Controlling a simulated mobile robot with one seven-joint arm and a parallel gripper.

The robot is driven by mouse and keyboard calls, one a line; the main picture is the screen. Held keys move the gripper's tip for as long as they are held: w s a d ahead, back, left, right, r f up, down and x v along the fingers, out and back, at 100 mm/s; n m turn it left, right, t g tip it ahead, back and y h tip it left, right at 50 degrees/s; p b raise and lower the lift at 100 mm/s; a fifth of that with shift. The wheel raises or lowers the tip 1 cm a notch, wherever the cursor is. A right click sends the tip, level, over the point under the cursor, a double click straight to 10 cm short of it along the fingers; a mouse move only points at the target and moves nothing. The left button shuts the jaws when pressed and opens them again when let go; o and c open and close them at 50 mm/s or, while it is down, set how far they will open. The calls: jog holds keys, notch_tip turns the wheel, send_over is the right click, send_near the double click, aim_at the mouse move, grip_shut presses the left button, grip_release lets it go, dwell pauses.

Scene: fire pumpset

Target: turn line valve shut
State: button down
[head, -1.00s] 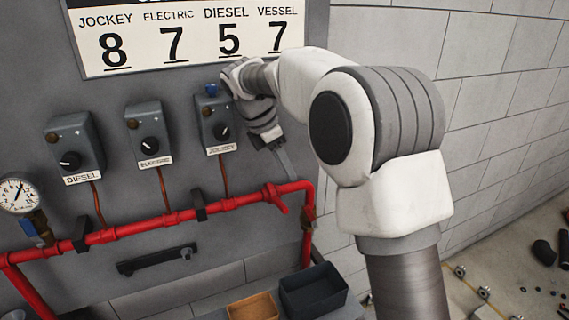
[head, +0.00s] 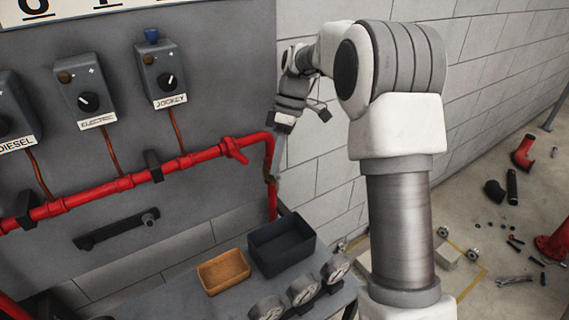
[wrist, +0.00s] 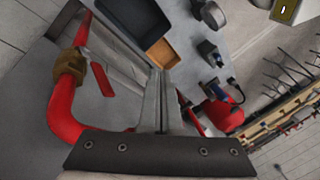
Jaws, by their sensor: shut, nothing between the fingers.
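The line valve (wrist: 72,62) has a brass body on the red pipe just past its elbow, at the left of the wrist view. Its red lever (wrist: 102,78) stands beside the body, roughly along the pipe and a little splayed.
The red pipe (head: 110,185) runs along the grey panel below the dial boxes. A bench below holds a black bin (head: 283,243), an orange tray (head: 223,270) and several gauges (head: 303,289). A block wall stands behind. Loose parts lie on the floor at right.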

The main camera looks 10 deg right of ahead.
jog(key=w+d+m+t+y+b, duration=0.2)
jog(key=d+m+t+y, duration=0.3)
jog(key=d+m, duration=0.3)
jog(key=w+d+m+t+y+b, duration=0.25)
jog(key=d+m+t+y, duration=0.2)
jog(key=d+m, duration=0.3)
jog(key=w+a+f, duration=0.1)
jog(key=a+f, duration=0.1)
jog(key=a, duration=0.4)
jog(key=w+a+f, duration=0.1)
jog(key=a+f, duration=0.1)
jog(key=a, duration=0.4)
jog(key=shift+w+f+y, duration=0.25)
jog(key=shift+y, duration=0.1)
